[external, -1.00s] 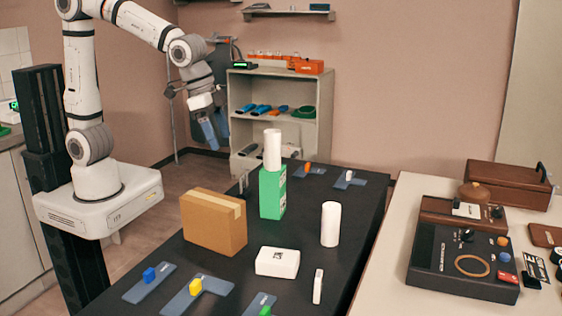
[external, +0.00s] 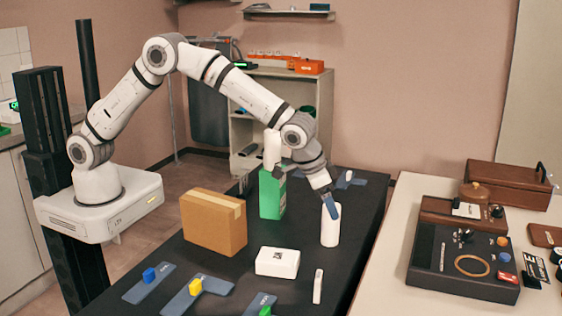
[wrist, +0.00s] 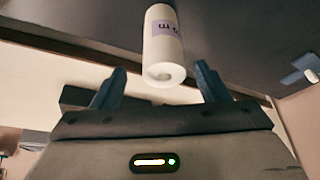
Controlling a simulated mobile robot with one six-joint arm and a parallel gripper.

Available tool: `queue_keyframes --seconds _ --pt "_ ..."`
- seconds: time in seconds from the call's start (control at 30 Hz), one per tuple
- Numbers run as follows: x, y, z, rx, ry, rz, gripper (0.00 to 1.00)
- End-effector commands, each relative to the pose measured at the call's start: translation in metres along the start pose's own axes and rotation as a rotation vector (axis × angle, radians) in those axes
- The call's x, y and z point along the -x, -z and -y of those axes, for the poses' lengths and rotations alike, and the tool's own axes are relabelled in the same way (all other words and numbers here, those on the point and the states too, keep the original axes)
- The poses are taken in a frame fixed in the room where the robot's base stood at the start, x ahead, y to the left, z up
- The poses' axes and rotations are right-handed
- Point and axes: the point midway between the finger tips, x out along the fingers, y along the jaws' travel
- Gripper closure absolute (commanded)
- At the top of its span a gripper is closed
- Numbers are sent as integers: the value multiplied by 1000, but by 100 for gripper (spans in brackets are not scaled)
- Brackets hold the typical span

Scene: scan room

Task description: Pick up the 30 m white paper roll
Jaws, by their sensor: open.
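A white paper roll (external: 330,229) stands upright on the black table. A second white roll (external: 272,149) stands on top of the green box (external: 272,196), partly behind my arm. My gripper (external: 331,205) is at the upper part of the table roll, pointing down at it, with one blue finger in front. In the wrist view one white roll (wrist: 164,45) shows its hollow end and a purple label with an "m"; the number is not readable. My gripper (wrist: 158,84) is open there, with one blue finger on each side of the roll. Contact is not visible.
A cardboard box (external: 214,222), a white box (external: 277,262) and a small white upright item (external: 318,286) stand nearby. Blue-grey plates with coloured blocks lie along the front edge. A white table (external: 384,270) with a black device (external: 465,262) is on the right.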

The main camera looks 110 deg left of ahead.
Motion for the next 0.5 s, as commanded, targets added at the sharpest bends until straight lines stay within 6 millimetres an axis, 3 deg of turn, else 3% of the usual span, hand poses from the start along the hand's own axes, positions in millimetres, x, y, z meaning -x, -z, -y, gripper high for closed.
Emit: queue_keyframes --seconds 0.33,0.5 --pt "-46 -2 4 -2 1 2 32" --pt "-58 -2 4 -1 -1 1 32"
